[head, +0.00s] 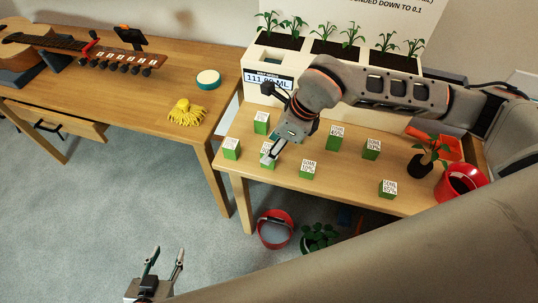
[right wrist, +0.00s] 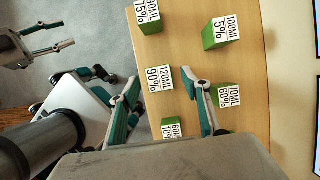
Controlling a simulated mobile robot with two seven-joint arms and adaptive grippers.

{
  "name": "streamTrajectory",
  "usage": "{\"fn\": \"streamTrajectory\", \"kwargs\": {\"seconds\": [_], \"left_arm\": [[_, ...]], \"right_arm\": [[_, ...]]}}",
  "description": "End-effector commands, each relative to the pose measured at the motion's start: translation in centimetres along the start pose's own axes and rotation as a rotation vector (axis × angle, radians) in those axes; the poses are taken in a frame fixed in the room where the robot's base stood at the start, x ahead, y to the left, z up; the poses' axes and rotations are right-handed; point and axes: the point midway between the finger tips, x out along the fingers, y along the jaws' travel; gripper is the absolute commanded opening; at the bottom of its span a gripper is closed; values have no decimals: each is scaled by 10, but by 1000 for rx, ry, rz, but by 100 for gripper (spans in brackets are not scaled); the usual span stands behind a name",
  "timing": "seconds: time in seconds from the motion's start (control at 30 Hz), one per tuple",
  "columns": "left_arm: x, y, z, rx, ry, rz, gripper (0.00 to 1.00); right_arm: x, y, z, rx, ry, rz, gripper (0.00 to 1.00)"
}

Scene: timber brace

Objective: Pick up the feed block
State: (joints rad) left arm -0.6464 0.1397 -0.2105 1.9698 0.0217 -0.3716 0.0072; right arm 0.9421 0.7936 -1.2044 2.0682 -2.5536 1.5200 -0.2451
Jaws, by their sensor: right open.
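Several green blocks with white labels stand on the right-hand table; one labelled 120ML 90% (right wrist: 159,79) lies between my right fingers in the right wrist view, and it also shows in the head view (head: 265,163), partly covered by the gripper. Other blocks are labelled 100ML 5% (right wrist: 222,32), 70ML 60% (right wrist: 229,96) and 75% (right wrist: 149,16). No block is marked as the feed block. My right gripper (head: 270,153) is open, pointing down at the 120ML block; contact cannot be told. My left gripper (head: 164,262) is open and empty over the floor.
A white planter box with a display reading 111.00 ML (head: 268,80) stands at the table's back. A potted plant (head: 424,165) and red pot (head: 460,183) stand at right. A red bucket (head: 275,229) is on the floor.

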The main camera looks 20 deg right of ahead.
Motion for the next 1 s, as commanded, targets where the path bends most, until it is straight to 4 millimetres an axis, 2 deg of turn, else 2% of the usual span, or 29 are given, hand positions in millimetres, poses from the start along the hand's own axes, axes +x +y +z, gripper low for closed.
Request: {"fn": "streamTrajectory", "kwargs": {"seconds": [0.13, 0.37, 0.4, 0.57, 1.0], "left_arm": [[1, 0, 2, 0, -2, 0, 40], [1, 0, 2, 1, -1, 0, 40], [1, 0, 1, 1, -1, 0, 40], [0, 0, 0, 1, 0, -1, 40], [0, 0, -1, 1, 2, -1, 40]], "right_arm": [[21, 2, 0, 0, 1, 3, 47], [24, 1, 0, -1, 0, 1, 47], [24, 1, 0, -1, 0, 1, 45], [24, 1, 0, -1, 0, 1, 4], [19, 0, 3, -2, -3, 0, 4]]}}
